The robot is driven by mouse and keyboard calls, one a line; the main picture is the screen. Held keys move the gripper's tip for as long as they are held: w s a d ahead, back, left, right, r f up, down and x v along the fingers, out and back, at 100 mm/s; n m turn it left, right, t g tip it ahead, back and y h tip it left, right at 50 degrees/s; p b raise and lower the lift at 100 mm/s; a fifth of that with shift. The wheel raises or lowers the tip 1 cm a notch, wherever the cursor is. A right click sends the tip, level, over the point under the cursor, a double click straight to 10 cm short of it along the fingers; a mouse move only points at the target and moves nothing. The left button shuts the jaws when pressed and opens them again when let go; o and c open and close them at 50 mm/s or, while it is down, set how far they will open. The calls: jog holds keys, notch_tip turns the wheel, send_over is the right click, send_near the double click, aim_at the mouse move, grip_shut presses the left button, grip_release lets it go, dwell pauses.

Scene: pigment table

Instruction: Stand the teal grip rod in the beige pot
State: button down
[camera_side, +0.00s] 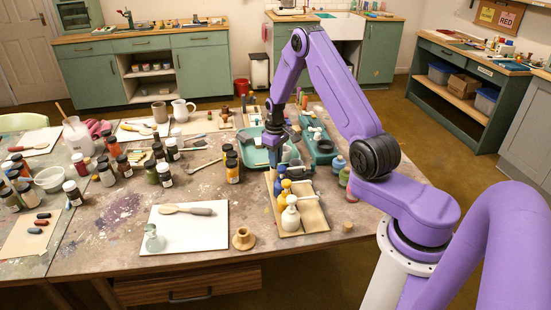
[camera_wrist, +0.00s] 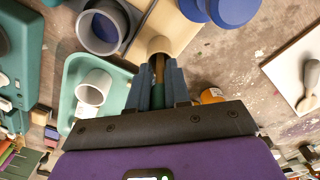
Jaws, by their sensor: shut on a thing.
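My gripper (camera_side: 275,160) is over the near edge of the teal tray in the side view. In the wrist view my gripper (camera_wrist: 158,85) is shut on the teal grip rod (camera_wrist: 158,99), with its green-teal part between the fingers and a brown shaft reaching past the fingertips. A round beige object (camera_wrist: 158,45), apparently the beige pot, lies right at the shaft's far end. I cannot tell whether the shaft is inside it or only above it.
The teal tray (camera_wrist: 70,115) holds a pale cup (camera_wrist: 93,88). A grey cup (camera_wrist: 103,26) stands nearby. A wooden tray (camera_side: 314,217) with several bottles lies in front, and dark jars (camera_side: 232,170) stand left. A white board (camera_side: 187,238) with a spoon lies front left.

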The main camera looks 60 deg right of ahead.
jog(key=shift+f, duration=0.15)
jog(key=c, duration=1.1)
grip_release()
notch_tip(320, 180, up, 12)
jog(key=shift+a+r, duration=0.1)
jog(key=s+a+r+n, duration=0.2)
jog(key=s+a, duration=0.1)
jog(key=a, duration=0.4)
jog(key=s+a+r+n, duration=0.2)
jog(key=a+r, duration=0.1)
jog(key=a, duration=0.4)
jog(key=s+a+r+n, duration=0.2)
jog(key=s+a, duration=0.1)
jog(key=a, duration=0.4)
jog(key=s+a+n, duration=0.1)
jog(key=s+n, duration=0.1)
jog(key=s, duration=0.6)
jog(key=s+a+r+n, duration=0.1)
jog(key=s+a+n, duration=0.1)
jog(key=s, duration=0.6)
jog(key=s+a+r+n, duration=0.1)
jog(key=s+n, duration=0.1)
jog(key=s, duration=0.6)
jog(key=shift+s+a+n, duration=0.15)
jog(key=shift+s+n, duration=0.15)
jog(key=shift+s, duration=0.05)
